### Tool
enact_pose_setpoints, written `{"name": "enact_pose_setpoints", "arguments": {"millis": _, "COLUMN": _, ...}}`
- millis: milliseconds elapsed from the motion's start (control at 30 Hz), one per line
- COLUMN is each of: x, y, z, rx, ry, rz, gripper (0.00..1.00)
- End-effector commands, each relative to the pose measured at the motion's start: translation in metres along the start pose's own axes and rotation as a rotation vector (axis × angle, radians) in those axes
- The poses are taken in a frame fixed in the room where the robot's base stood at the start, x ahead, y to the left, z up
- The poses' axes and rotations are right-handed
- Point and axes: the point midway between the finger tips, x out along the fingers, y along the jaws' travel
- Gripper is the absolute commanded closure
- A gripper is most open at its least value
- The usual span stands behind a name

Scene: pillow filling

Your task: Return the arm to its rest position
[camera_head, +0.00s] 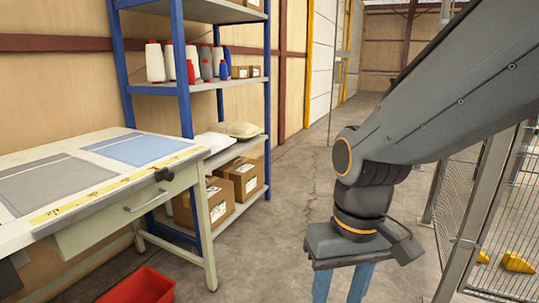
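My arm (440,100) reaches in from the upper right and bends down at an orange-ringed joint. My gripper (342,288) hangs below it, over the concrete floor, pointing down. Its two blue fingers stand apart with floor showing between them, and I see nothing held. The fingertips are cut off by the bottom edge of the picture. The gripper is right of the work table and in front of the shelf, apart from both.
A work table (20,236) with grey and blue fabric stands at left. A blue-framed shelf (188,90) behind it holds thread spools, a cushion (236,129) and boxes (240,178). A red bin (140,288) is at lower left. A mesh fence (500,200) stands at right. The middle floor is clear.

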Motion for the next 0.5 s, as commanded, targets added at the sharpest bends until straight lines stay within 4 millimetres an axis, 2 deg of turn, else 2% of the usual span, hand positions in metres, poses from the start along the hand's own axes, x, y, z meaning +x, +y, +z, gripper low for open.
{"name": "enact_pose_setpoints", "arguments": {"millis": 33, "x": -0.007, "y": 0.003, "z": -0.002, "rx": 0.011, "ry": 0.003, "rz": 0.004, "gripper": 0.58}}
{"name": "enact_pose_setpoints", "arguments": {"millis": 333, "x": -0.028, "y": 0.019, "z": -0.002, "rx": 0.061, "ry": 0.005, "rz": 0.019, "gripper": 0.58}}
{"name": "enact_pose_setpoints", "arguments": {"millis": 500, "x": -0.046, "y": 0.033, "z": 0.001, "rx": 0.105, "ry": 0.005, "rz": 0.029, "gripper": 0.58}}
